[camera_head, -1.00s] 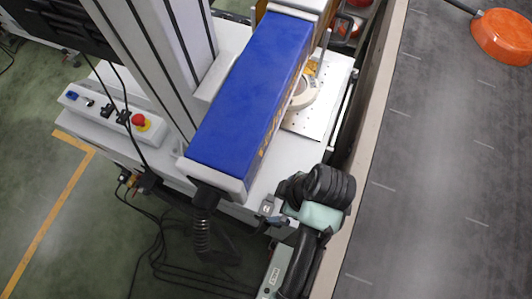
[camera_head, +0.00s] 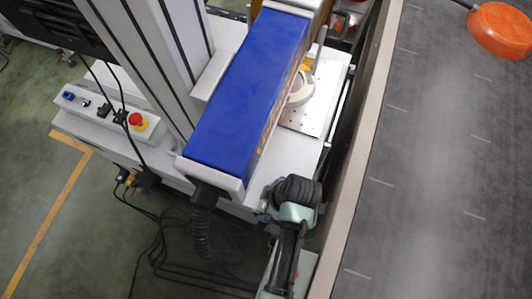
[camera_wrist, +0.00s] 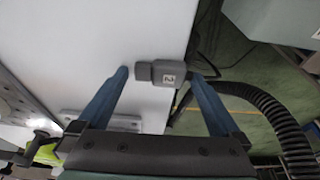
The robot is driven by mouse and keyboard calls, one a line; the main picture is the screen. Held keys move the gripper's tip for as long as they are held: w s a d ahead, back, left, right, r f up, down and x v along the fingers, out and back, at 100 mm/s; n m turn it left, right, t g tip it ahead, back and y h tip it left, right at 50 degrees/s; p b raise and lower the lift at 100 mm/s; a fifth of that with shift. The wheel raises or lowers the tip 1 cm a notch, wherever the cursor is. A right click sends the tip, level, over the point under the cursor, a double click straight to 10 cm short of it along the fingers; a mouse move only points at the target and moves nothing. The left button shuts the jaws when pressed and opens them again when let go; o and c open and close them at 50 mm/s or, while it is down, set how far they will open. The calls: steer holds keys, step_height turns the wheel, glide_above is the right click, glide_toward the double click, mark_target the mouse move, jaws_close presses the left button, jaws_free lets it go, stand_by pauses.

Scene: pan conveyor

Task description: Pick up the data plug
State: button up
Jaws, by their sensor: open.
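My gripper (camera_wrist: 161,74) is open, with one blue finger on each side of the plug. The plug lies between the fingertips, and its left end is close to the left tip. I cannot tell whether either finger touches it. In the head view my arm's end stands over the right front corner of the white machine and hides the plug and the fingers.
A ribbed black cable (camera_wrist: 280,125) runs at the right of the wrist view. The head view shows a blue machine arm (camera_head: 250,95), a control box with a red button (camera_head: 136,119), a dark conveyor (camera_head: 430,190) and an orange pan (camera_head: 502,30) on it.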

steer(key=c, duration=1.2)
